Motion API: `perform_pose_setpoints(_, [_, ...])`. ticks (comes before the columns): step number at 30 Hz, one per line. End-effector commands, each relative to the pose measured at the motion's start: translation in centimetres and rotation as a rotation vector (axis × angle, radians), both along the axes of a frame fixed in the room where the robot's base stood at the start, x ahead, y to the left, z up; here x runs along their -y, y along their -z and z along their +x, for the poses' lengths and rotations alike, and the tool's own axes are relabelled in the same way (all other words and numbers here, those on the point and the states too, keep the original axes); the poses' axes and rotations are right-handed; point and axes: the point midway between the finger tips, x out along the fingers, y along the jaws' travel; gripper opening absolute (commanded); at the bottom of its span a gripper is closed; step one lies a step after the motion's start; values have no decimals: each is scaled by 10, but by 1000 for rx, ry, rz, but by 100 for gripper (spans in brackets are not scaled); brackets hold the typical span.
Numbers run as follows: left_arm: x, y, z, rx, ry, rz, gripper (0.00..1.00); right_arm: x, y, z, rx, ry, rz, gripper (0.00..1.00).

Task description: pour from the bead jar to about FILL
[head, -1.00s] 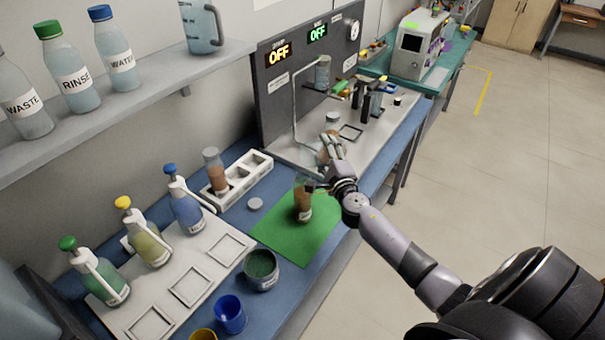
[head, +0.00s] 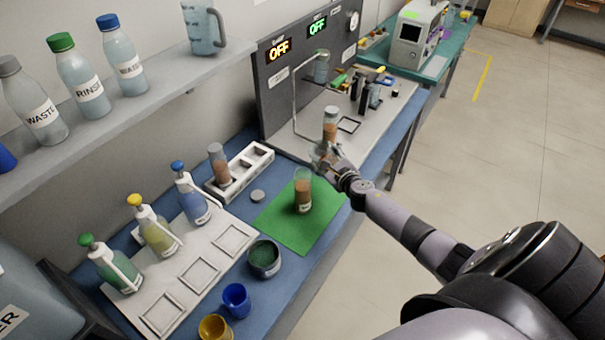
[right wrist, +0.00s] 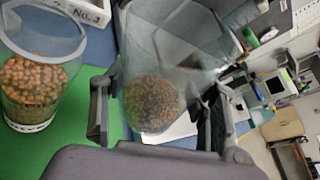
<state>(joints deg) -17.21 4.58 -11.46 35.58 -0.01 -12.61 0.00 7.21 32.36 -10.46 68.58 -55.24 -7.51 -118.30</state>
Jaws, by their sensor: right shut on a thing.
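My right gripper (head: 331,163) is shut on a clear jar (head: 321,152). In the right wrist view this held jar (right wrist: 155,100) sits between the two fingers, roughly upright with some tilt, fine brown beads in its lower part. A second clear jar (head: 303,192) stands upright on the green mat (head: 285,225), left of and nearer than my gripper. It also shows in the right wrist view (right wrist: 32,92), open at the top and partly filled with larger brown beads. I cannot read a FILL mark. My left gripper is not in view.
A white rack (head: 240,170) holds a similar jar. A bowl of green grains (head: 264,258), a blue cup (head: 236,300) and pump bottles (head: 192,207) stand nearby. The mat's front part is clear.

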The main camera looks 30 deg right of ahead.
Motion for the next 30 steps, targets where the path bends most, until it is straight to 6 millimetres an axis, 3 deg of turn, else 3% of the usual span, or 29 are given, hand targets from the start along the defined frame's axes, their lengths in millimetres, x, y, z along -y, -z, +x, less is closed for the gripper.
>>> perform_pose_setpoints(13, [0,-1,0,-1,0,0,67,24,22,3,-48,0,434,15])
perform_pose_setpoints(30, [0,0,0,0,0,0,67,25,25,3,-56,0,505,15])
